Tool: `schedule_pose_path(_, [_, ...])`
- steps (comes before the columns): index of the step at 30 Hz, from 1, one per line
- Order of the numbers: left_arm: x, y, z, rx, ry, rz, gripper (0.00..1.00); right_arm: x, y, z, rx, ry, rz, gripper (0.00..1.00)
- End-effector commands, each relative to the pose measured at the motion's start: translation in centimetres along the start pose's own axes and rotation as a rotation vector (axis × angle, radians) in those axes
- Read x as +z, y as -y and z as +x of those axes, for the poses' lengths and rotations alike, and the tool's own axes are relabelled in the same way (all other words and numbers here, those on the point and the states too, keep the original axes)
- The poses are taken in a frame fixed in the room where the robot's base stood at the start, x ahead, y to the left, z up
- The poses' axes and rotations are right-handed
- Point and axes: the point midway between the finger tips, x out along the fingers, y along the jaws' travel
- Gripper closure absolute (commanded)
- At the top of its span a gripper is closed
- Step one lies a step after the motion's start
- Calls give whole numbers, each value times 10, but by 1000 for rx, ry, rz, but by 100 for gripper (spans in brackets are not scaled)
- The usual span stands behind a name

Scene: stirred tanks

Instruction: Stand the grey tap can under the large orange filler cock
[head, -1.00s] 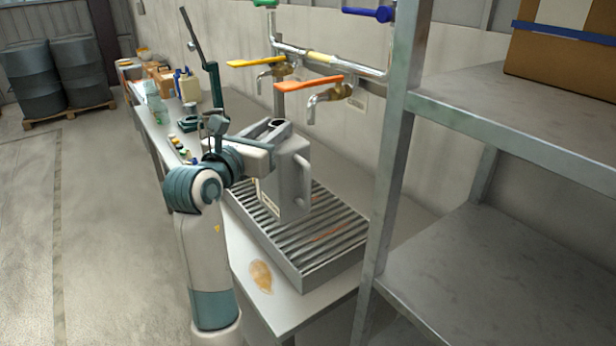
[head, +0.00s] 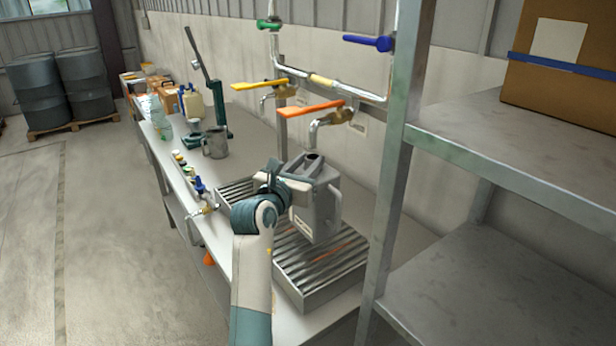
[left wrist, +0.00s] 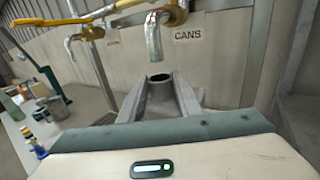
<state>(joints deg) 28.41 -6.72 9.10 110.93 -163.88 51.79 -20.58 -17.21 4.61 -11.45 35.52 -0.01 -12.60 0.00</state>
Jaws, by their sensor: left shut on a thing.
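The grey tap can (head: 318,205) is held upright by my left gripper (head: 282,188) above the slatted drip tray (head: 300,283). I cannot tell whether its base touches the slats. The large orange filler cock (head: 328,114) is on the wall pipe, and its spout hangs close above the can's open mouth. In the left wrist view the spout (left wrist: 153,42) is just above the dark mouth of the can (left wrist: 160,85), slightly to its left. My right gripper is not in view.
A yellow-handled cock (head: 264,91) is left of the orange one. A metal mug (head: 215,142), bottles and a tall lever tool (head: 212,85) stand on the bench. A shelf post (head: 395,170) rises close on the right. The slats in front of the can are bare.

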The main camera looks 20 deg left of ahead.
Motion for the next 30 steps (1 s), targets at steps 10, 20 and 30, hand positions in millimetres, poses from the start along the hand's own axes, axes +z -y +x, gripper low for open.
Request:
schedule_pose_path(10, [-28,0,0,-1,-2,-1,100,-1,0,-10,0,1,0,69])
schedule_pose_path(20, [-38,0,0,0,3,0,100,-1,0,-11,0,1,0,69])
schedule_pose_path(30, [-42,0,0,0,0,0,51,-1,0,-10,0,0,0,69])
